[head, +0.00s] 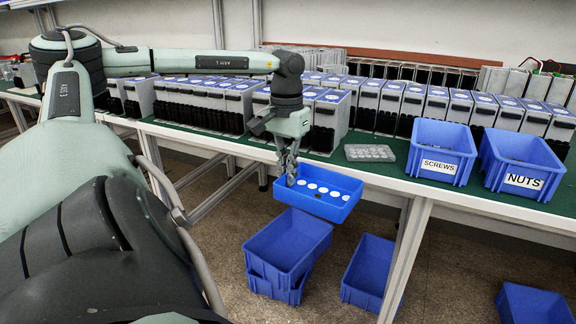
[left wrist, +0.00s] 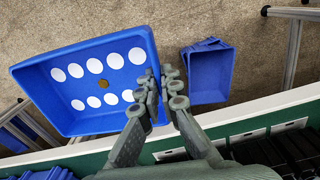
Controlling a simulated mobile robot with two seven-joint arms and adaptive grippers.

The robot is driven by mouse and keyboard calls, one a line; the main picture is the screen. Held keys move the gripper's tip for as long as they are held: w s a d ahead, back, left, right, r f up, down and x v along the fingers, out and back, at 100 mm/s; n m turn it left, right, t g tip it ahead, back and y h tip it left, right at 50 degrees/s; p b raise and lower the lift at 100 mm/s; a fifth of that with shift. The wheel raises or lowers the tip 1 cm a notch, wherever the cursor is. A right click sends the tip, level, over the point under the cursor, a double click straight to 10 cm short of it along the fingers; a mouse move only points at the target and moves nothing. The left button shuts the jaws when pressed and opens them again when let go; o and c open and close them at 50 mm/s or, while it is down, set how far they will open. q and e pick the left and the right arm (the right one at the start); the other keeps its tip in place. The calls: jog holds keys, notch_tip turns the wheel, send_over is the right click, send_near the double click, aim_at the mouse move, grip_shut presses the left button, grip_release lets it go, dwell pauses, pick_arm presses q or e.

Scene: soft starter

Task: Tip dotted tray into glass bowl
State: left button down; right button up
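The dotted tray (head: 312,207) is a blue, shallow tray with rows of white dots on its floor. It hangs in the air just off the bench's front edge, roughly level. A small brown disc (left wrist: 107,83) lies in it among the dots. My left gripper (head: 290,172) has its fingers on either side of the tray's left end wall in the head view. In the left wrist view the fingers (left wrist: 163,88) close over the tray's rim, hiding part of it. I see no clear glass bowl. My right gripper is not in view.
The bench top (head: 405,184) is green. On it are a small clear tray (head: 369,152), a blue SCREWS bin (head: 441,152), a blue NUTS bin (head: 522,160) and rows of grey units behind. Blue crates (head: 287,247) stand on the floor below the tray.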

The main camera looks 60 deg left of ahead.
pick_arm(q)
jog(key=shift+s+d+f, duration=0.15)
jog(key=shift+d+f, duration=0.05)
jog(key=shift+f, duration=0.7)
jog(key=w+d+f+m, duration=0.1)
jog(key=w+d+f, duration=0.1)
jog(key=d+f, duration=1.1)
jog(key=w+d+f+m, duration=0.1)
jog(key=d+f+m, duration=0.1)
jog(key=d, duration=0.9)
jog(key=w+d+f+m, duration=0.1)
jog(key=d+f, duration=0.4)
jog(key=d, duration=0.5)
jog(key=shift+w+d+f+m, duration=0.2)
jog(key=shift+w+d+m, duration=0.2)
jog(key=shift+w, duration=0.25)
